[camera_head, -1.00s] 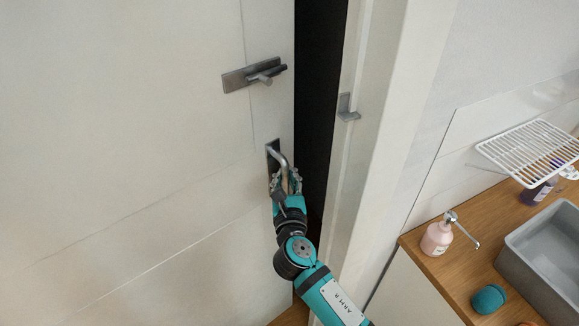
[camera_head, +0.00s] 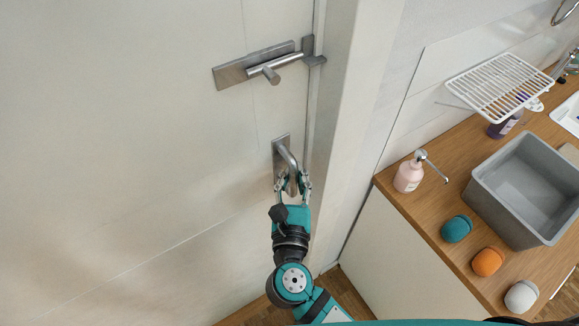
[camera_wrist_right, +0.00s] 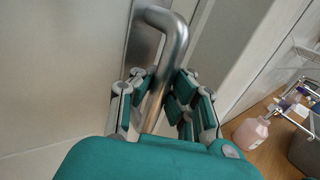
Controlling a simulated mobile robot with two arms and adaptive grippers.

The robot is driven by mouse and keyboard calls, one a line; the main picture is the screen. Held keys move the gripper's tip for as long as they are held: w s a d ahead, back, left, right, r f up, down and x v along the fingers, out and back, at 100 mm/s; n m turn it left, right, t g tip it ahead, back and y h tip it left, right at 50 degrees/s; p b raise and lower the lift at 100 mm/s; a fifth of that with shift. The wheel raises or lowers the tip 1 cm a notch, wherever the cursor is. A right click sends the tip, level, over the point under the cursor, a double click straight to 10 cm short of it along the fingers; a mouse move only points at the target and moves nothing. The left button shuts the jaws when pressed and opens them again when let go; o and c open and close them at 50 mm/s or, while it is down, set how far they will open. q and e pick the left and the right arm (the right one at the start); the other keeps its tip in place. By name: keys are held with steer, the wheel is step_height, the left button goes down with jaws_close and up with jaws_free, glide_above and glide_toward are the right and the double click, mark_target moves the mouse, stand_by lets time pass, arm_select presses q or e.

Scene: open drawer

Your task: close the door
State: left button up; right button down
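The white door (camera_head: 120,130) fills the left of the head view, with its edge up against the frame (camera_head: 335,120). No dark gap shows between them. A bent metal door handle (camera_head: 287,158) sits on a plate near the door's edge. My right gripper (camera_head: 292,183) has its fingers on both sides of the handle's hanging bar, and appears shut on it. The wrist view shows the handle (camera_wrist_right: 169,65) between the fingers. Above it is a metal latch (camera_head: 262,66) whose bar end lies at the bracket (camera_head: 313,52) on the frame. My left gripper is not in view.
To the right is a wooden counter (camera_head: 425,205) with a pink soap bottle (camera_head: 408,176), a grey basin (camera_head: 490,200), a wire rack (camera_head: 498,84) and teal (camera_head: 456,229), orange (camera_head: 487,261) and white (camera_head: 521,296) round items. Wooden floor (camera_head: 345,292) shows below.

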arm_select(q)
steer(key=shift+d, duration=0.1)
arm_select(e)
steer(key=c, duration=2)
jaws_free()
steer(key=shift+s+a+f, duration=0.1)
steer(key=shift+s+f, duration=0.25)
steer(key=shift+f, duration=0.15)
steer(key=shift+o, duration=1.1)
steer(key=shift+s+r, duration=0.1)
steer(key=shift+s, duration=0.15)
steer(key=shift+o, duration=1.2)
steer(key=shift+s+r, duration=0.25)
steer(key=shift+s, duration=0.15)
steer(key=shift+o, duration=1.1)
steer(key=shift+s+d+r, duration=0.15)
steer(key=shift+s+d, duration=0.05)
steer(key=shift+s, duration=0.1)
steer(key=shift+o, duration=0.4)
steer(key=shift+w, duration=0.5)
steer(key=shift+s, duration=0.1)
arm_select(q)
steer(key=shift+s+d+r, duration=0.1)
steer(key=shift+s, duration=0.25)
arm_select(e)
steer(key=s+a, duration=0.1)
steer(key=s, duration=1.1)
steer(key=shift+a, duration=0.2)
